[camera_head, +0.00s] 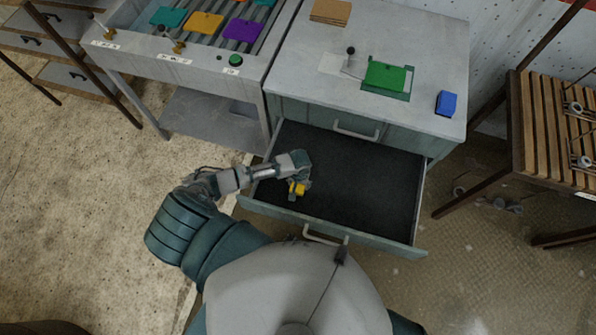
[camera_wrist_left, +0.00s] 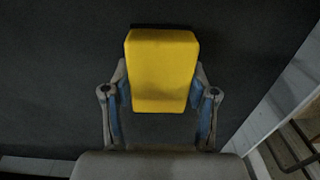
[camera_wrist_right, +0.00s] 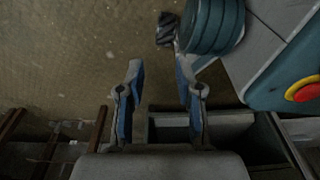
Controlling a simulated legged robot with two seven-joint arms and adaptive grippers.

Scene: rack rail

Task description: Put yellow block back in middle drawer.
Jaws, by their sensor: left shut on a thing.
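The yellow block (camera_head: 297,187) is in my left gripper (camera_head: 300,182), over the left part of the open middle drawer (camera_head: 345,185). In the left wrist view the yellow block (camera_wrist_left: 162,72) sits between the two fingers of my left gripper (camera_wrist_left: 161,105), which touch its sides. Dark drawer floor fills the view behind it. Whether the block touches the floor I cannot tell. The drawer is pulled out and otherwise looks empty. My right gripper (camera_wrist_right: 160,85) shows in the right wrist view, with its fingers apart and nothing between them.
The cabinet top (camera_head: 310,70) carries a green block (camera_head: 385,75), a blue block (camera_head: 446,103) and a brown stack (camera_head: 331,12). A rail table (camera_head: 190,60) with coloured plates stands at left. A slatted wooden rack (camera_head: 555,130) stands at right.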

